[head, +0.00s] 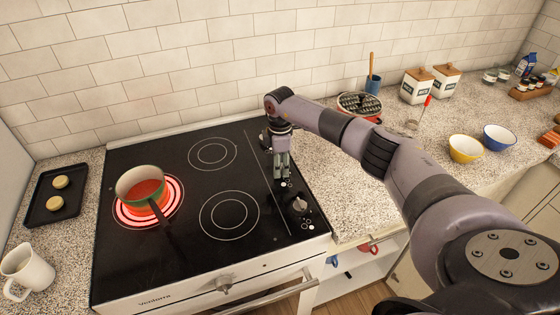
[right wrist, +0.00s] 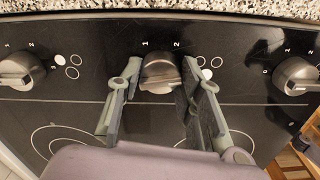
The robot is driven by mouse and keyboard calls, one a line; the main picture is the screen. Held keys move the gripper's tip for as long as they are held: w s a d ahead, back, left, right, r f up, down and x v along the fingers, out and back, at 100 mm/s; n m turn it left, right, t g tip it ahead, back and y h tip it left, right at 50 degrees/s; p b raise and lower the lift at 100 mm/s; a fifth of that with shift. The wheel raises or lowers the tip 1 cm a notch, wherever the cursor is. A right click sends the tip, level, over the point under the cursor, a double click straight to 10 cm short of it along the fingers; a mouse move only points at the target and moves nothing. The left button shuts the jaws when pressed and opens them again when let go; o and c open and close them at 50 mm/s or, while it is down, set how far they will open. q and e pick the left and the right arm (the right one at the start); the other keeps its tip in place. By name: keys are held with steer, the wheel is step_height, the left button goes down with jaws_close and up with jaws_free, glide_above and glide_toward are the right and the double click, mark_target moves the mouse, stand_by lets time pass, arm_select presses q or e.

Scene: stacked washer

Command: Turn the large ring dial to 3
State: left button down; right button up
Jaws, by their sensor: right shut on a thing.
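My right gripper (head: 282,177) reaches down onto the strip of dials along the right side of the black cooktop. In the right wrist view, its two fingers (right wrist: 160,82) stand either side of the middle silver dial (right wrist: 158,76) and are shut on it. The marks 1 and 2 show above this dial; its other marks are hidden by the fingers. I cannot tell exactly which mark it points at. One white dot and small ring outlines are printed to its right. In the head view the gripper covers this dial. My left gripper is not in view.
Neighbouring dials stand left (right wrist: 16,72) and right (right wrist: 294,76) of the held one. A green pot (head: 140,183) with red contents stands on a glowing red burner (head: 122,213). The other burner rings are bare. A black tray (head: 72,211) and mug (head: 28,268) are at left.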

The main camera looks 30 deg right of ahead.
steer(key=shift+m+p, duration=0.5)
steer(key=shift+m, duration=0.5)
steer(key=o, duration=1.2)
steer(key=shift+c, duration=0.2)
steer(key=shift+r, duration=0.1)
step_height(320, 180, up, 12)
